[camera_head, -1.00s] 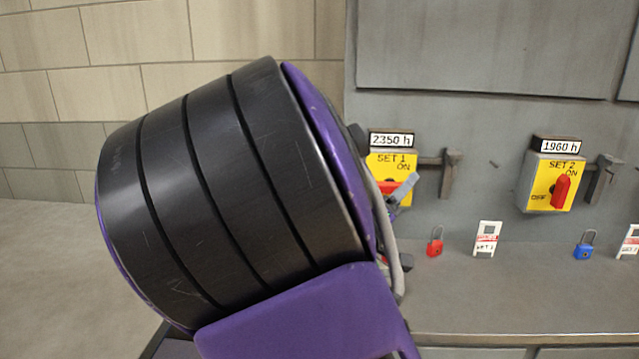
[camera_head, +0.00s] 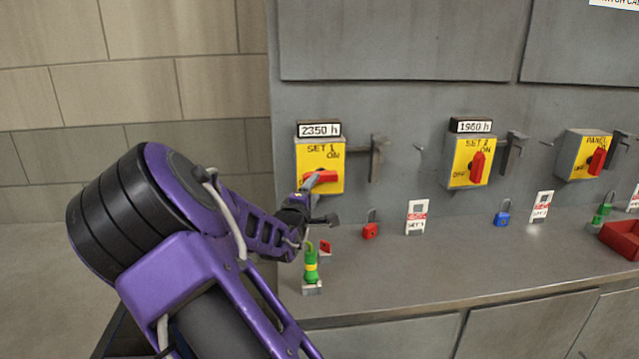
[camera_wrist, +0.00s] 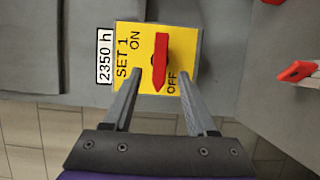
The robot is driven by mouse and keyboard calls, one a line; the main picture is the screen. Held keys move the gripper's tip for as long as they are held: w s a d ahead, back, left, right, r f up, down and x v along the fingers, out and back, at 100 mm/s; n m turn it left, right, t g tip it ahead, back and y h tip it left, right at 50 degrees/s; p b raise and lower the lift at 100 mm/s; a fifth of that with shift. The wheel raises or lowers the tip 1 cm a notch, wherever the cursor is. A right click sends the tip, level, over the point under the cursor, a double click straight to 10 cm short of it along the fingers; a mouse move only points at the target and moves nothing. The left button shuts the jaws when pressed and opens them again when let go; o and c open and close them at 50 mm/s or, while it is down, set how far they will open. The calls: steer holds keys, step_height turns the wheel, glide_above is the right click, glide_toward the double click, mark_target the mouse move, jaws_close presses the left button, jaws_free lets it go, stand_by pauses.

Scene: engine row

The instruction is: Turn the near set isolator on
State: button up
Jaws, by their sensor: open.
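The SET 1 isolator (camera_head: 334,158) is a yellow plate with a red handle (camera_head: 322,179) on the grey panel, left of the others. In the wrist view its face (camera_wrist: 205,45) appears turned sideways, and the red handle (camera_wrist: 160,60) lies with its pointed end toward OFF. My gripper (camera_head: 313,200) is at the lower part of this isolator. In the wrist view the open gripper (camera_wrist: 160,74) has one finger on each side of the handle's pointed end, with gaps showing. Whether the fingers reach the handle's depth I cannot tell.
The SET 2 isolator (camera_head: 468,161) has its handle upright at ON. A PANEL isolator (camera_head: 584,154) is further right. A red padlock (camera_head: 370,229), a white tag (camera_head: 417,217), a blue padlock (camera_head: 502,215) and a green-yellow item (camera_head: 311,265) stand on the grey ledge, near my arm.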

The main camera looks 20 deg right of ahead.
mark_target(321, 179)
steer(key=x, duration=0.5)
steer(key=shift+w+d, duration=0.2)
steer(key=shift+w, duration=0.15)
jaws_close()
